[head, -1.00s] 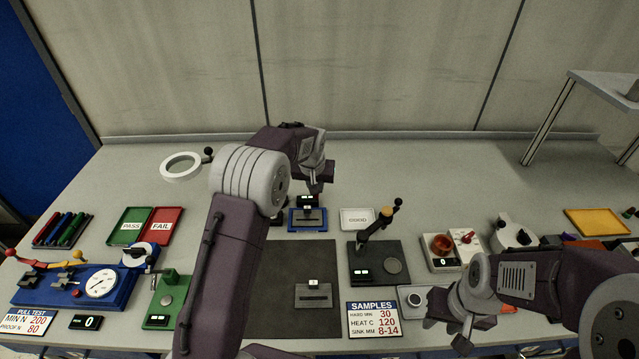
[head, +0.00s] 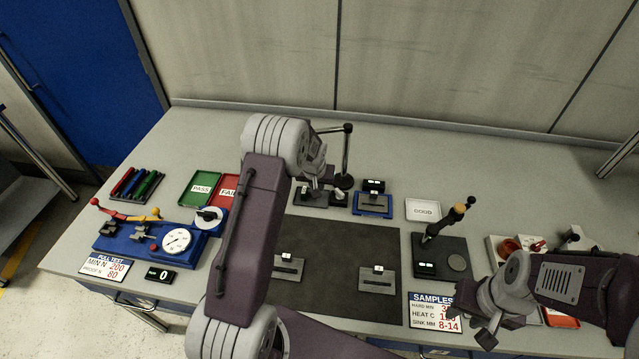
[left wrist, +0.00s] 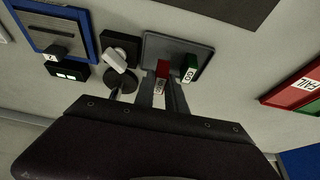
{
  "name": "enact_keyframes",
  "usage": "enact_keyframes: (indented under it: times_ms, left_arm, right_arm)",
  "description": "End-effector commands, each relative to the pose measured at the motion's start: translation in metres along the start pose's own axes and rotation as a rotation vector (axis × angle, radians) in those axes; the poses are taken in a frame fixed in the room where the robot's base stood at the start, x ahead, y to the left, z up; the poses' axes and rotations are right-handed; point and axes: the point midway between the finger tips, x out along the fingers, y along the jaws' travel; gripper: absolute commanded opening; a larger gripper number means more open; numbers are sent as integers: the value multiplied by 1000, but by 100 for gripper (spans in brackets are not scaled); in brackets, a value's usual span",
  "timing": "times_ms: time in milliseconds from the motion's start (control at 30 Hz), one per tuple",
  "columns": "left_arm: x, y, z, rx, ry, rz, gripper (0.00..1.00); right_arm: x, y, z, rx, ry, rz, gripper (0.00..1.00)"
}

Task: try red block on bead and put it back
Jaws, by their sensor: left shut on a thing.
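My left gripper (head: 317,184) is over the small grey tray (left wrist: 206,62) at the back of the bench. In the left wrist view its fingers (left wrist: 164,92) are shut on the red block (left wrist: 163,69), which bears a white label. The red block is at the tray beside a green labelled block (left wrist: 190,68); I cannot tell whether it touches the tray floor. To the right, a blue-framed fixture (head: 373,209) holds a grey plate with a raised strip, perhaps the bead. My right gripper (head: 477,322) looks open and empty near the front right.
A black stand (head: 346,160) with a round base is close to the left gripper. Grey plates (head: 377,283) lie on the dark mat (head: 330,240). PASS (head: 200,188) and FAIL trays and a blue gauge rig (head: 150,238) are left; a tool stand (head: 440,252) is right.

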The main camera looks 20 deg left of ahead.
Motion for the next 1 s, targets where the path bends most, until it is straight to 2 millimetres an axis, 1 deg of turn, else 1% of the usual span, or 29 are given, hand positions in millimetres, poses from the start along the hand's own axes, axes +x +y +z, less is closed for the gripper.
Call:
enact_keyframes:
  times_ms: [33,67,733,1000]
  left_arm:
    - [6,0,2,0,0,0,0]
    - [7,0,3,0,1,0,0]
    - [6,0,2,1,1,0,0]
    - [14,1,6,0,0,1,0]
  right_arm:
    - [6,0,1,0,0,0,36]
    - [6,0,1,0,0,0,36]
    - [5,0,1,0,0,0,36]
    - [13,0,1,0,0,0,36]
